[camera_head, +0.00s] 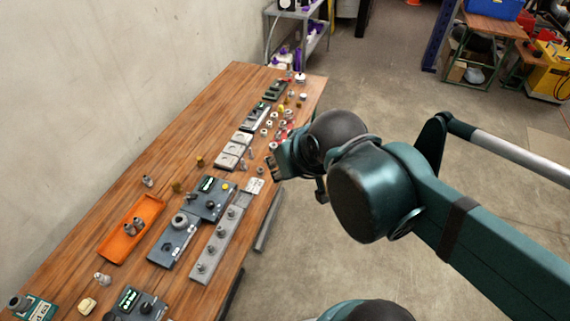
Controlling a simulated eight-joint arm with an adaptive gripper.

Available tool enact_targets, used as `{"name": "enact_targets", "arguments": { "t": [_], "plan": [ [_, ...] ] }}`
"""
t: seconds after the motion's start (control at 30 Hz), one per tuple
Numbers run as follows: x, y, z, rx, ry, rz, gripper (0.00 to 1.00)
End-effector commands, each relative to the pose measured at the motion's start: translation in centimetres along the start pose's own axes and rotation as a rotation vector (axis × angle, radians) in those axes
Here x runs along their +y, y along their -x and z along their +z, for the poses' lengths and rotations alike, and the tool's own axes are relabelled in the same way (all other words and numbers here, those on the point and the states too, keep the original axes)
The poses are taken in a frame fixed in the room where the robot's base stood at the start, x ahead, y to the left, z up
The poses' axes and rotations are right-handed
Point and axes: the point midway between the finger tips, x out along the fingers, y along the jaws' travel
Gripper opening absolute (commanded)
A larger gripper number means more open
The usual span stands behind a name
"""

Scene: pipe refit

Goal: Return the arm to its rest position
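My arm (450,215) reaches in from the right side of the head view, in dark teal. Its end, with my gripper (276,166), is at the right edge of the wooden table (190,110), beside the small fittings. The fingers are small and partly hidden by the wrist, so I cannot tell whether they are open or hold anything.
On the table are an orange tray (113,243) with fittings in it, a grey strip with several fittings (208,257), dark device panels (172,241) and pale blocks (229,157). A wall stands at left. A metal shelf (311,40) stands beyond the table. Floor at right is mostly clear.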

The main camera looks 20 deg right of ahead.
Motion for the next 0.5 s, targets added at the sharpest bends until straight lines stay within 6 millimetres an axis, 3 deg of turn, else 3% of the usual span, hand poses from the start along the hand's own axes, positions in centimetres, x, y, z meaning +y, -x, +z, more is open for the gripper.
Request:
{"name": "enact_targets", "arguments": {
  "t": [0.17, 0.5],
  "plan": [
    [0.0, -0.4, 0.3, 0.0, 0.0, 0.0, 0.29],
    [0.0, -3.3, 2.3, 0.0, 0.001, 0.0, 0.29]
  ]
}}
